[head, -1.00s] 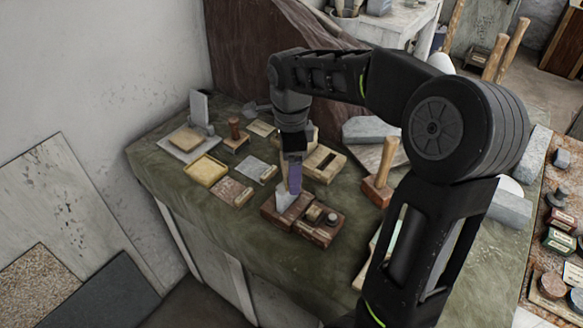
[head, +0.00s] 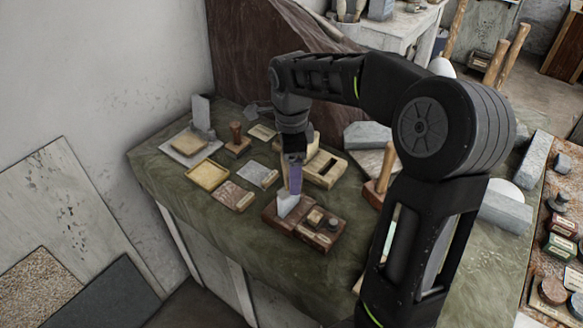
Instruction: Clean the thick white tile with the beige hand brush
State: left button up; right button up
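A pale slab (head: 171,148) lies at the back left of the green-covered bench, with a beige block (head: 188,142) on top. These may be the tile and the brush, but I cannot tell for sure. My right gripper (head: 294,172) points down over a brown wooden box (head: 328,237). A purple upright piece shows at its tip; I cannot tell whether it is a finger or a held handle. Just under it a whitish wedge-shaped piece (head: 287,204) stands at the box's left end. The fingers' opening is hidden. My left gripper is out of view.
A yellow tray (head: 206,173), a grey plate (head: 257,174), a reddish block (head: 231,196) and a pale wooden box (head: 327,169) lie around the gripper. A mallet (head: 383,181) and grey stone blocks (head: 367,134) stand to the right. The bench's front-left strip is clear.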

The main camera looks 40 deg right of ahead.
jog(key=shift+s+a+r, duration=0.1)
jog(key=shift+s+a, duration=0.15)
jog(key=shift+s, duration=0.25)
jog(key=shift+s+a, duration=0.25)
jog(key=shift+s, duration=0.2)
jog(key=shift+s+a+b, duration=0.1)
jog(key=shift+b, duration=0.2)
jog(key=shift+s+a+b, duration=0.15)
jog(key=shift+s+a, duration=0.1)
jog(key=shift+s, duration=0.2)
jog(key=shift+s+a+b, duration=0.15)
jog(key=shift+s+a, duration=0.05)
jog(key=shift+s, duration=0.25)
jog(key=shift+w, duration=0.1)
jog(key=shift+w+d+p, duration=0.4)
jog(key=shift+w+d, duration=0.15)
jog(key=shift+w, duration=0.35)
jog(key=shift+w, duration=0.1)
